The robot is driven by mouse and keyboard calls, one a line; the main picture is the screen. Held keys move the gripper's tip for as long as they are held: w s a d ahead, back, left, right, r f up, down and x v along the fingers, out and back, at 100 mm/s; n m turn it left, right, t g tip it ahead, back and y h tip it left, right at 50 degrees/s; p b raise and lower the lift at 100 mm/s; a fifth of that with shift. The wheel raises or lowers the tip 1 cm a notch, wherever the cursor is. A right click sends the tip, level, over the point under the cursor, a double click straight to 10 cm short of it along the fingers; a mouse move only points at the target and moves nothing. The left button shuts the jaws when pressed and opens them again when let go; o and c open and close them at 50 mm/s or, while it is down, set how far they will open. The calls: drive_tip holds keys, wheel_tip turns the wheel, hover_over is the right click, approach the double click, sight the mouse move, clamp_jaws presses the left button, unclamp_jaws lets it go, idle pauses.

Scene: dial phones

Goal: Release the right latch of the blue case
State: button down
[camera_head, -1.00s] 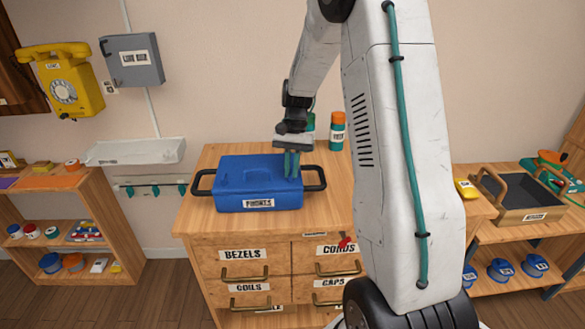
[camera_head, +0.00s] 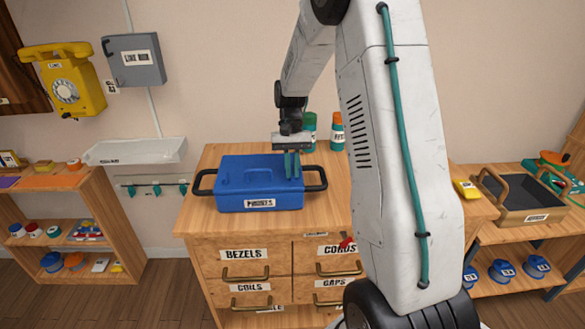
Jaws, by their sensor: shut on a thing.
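The blue case (camera_head: 245,182) sits on the wooden drawer cabinet. It has black side handles and a white label on its front, and its lid is down. My gripper (camera_head: 292,166) points down at the right part of the case, its teal fingers together at the top right edge. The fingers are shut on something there. The right latch is too small and too covered by the fingers to make out.
Green and orange-capped bottles (camera_head: 337,131) stand behind the case on the cabinet top (camera_head: 210,222). A wooden tray (camera_head: 520,212) is on the right bench. A yellow phone (camera_head: 65,85) hangs at the left wall.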

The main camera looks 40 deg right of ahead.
drive_tip(key=c, duration=1.5)
unclamp_jaws()
drive_tip(key=v, duration=0.7)
drive_tip(key=shift+w+d+r, duration=0.1)
drive_tip(key=shift+w+r, duration=0.1)
drive_tip(key=shift+r, duration=0.15)
drive_tip(key=s, duration=0.1)
drive_tip(key=s+a, duration=0.1)
drive_tip(key=s+f, duration=0.1)
drive_tip(key=shift+s+a+n+g, duration=0.1)
drive_tip(key=shift+a+n+g, duration=0.05)
drive_tip(key=shift+n+g, duration=0.15)
drive_tip(key=s+a+r+n+t, duration=0.2)
drive_tip(key=s+a, duration=0.4)
drive_tip(key=s, duration=0.3)
drive_tip(key=s+a+r+n+t+h, duration=0.1)
drive_tip(key=s+a+r+n, duration=0.1)
drive_tip(key=s+a+r, duration=0.3)
drive_tip(key=s+a+r+n+t+h, duration=0.1)
drive_tip(key=s+a, duration=0.5)
drive_tip(key=s, duration=0.7)
drive_tip(key=shift+s+a+r+n+t, duration=0.15)
drive_tip(key=shift+r+n+t, duration=0.2)
drive_tip(key=shift+r, duration=0.35)
drive_tip(key=shift+w+a+r+n+t, duration=0.15)
drive_tip(key=shift+r+t, duration=0.3)
drive_tip(key=shift+r, duration=0.25)
